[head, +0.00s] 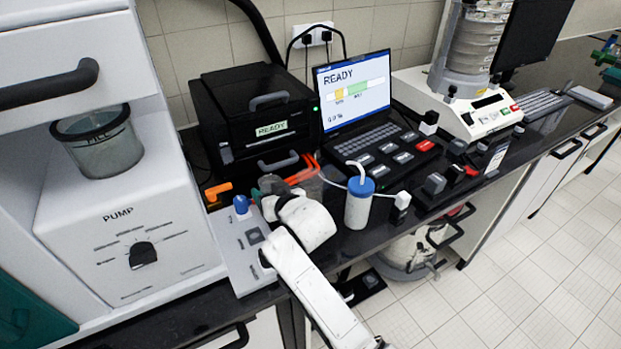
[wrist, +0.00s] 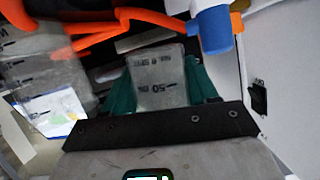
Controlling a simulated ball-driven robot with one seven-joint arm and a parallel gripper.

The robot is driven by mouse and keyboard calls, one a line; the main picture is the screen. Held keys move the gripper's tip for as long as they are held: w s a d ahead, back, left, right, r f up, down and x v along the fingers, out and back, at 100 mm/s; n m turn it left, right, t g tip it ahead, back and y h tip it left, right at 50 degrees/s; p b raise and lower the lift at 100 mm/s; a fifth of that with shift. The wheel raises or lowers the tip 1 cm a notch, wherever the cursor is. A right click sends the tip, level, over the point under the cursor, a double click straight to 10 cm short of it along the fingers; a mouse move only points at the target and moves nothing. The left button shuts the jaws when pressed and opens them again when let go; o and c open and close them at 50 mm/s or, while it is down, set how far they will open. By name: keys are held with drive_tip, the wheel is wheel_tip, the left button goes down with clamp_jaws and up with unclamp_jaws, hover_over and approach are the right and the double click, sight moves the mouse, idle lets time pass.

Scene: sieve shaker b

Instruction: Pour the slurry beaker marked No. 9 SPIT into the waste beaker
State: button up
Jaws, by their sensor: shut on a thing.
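My gripper (wrist: 160,95) is shut on a small translucent beaker (wrist: 158,78), held between dark green fingers. Its printed marks look upside down in the wrist view; a "50" shows, with a faint line that may read No. 9 SPIT. Whether it is tilted, and what is in it, I cannot tell. A larger clear graduated vessel (wrist: 45,88) stands left of the gripper in the wrist view, apart from the held beaker. I cannot read a waste label on it.
In the head view, a blue-capped bottle (head: 359,200) stands right of my arm, and a beaker (head: 98,142) sits on the pump housing (head: 120,225).

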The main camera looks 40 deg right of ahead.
drive_tip(key=shift+w+a+r+n+h+p, duration=0.1)
drive_tip(key=shift+a+r+n+h+p, duration=0.1)
drive_tip(key=shift+r, duration=0.35)
drive_tip(key=shift+a+r+n+h+p, duration=0.1)
drive_tip(key=shift+r+n+h+p, duration=0.1)
drive_tip(key=shift+r, duration=0.3)
wheel_tip(320, 180, up, 6)
drive_tip(key=p, duration=0.4)
drive_tip(key=shift+f+p, duration=0.2)
drive_tip(key=shift+p, duration=0.1)
